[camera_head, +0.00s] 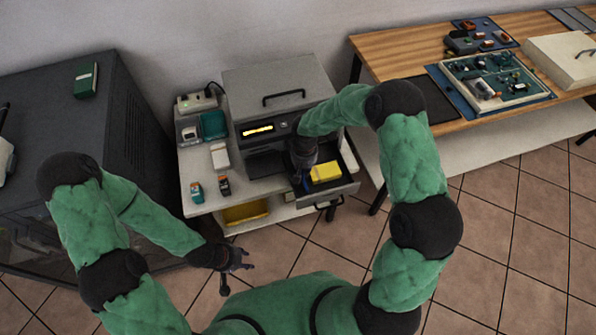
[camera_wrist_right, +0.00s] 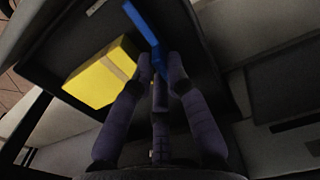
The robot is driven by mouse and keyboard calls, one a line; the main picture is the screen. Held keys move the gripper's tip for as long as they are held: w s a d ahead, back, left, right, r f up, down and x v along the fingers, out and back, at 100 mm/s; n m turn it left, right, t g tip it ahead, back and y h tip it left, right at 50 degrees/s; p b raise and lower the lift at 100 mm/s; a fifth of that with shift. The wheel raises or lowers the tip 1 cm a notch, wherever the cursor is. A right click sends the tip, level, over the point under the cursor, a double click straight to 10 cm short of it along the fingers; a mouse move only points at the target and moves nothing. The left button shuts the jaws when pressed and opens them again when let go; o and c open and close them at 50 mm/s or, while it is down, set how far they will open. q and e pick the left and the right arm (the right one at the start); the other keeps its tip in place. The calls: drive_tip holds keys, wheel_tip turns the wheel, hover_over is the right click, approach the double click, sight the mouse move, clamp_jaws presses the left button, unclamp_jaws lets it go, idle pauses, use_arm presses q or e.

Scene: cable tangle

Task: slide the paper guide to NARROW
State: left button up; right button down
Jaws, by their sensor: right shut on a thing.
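The printer (camera_head: 243,95) stands on a white cart with its front tray (camera_head: 345,188) pulled out. A blue bar, which looks like the paper guide (camera_wrist_right: 141,22), rises from the dark tray floor in the right wrist view. A small piece of it shows in the head view (camera_head: 306,185). My right gripper (camera_wrist_right: 160,66) is shut on the blue guide's lower end, inside the tray. In the head view, the right gripper (camera_head: 303,180) is partly hidden by its own wrist. My left gripper (camera_head: 238,277) hangs empty over the floor, its fingers apart.
A yellow block (camera_head: 325,172) lies in the tray beside the guide; it also shows in the right wrist view (camera_wrist_right: 100,75). Small items and a teal box (camera_head: 213,125) are on the cart's left part. A wooden bench (camera_head: 400,55) stands at the right.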

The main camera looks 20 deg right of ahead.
sight(315, 172)
drive_tip(key=d, duration=0.4)
drive_tip(key=shift+w, duration=0.1)
drive_tip(key=shift+d, duration=0.1)
drive_tip(key=c, duration=1.2)
unclamp_jaws()
drive_tip(key=shift+d, duration=0.1)
wheel_tip(315, 172, up, 12)
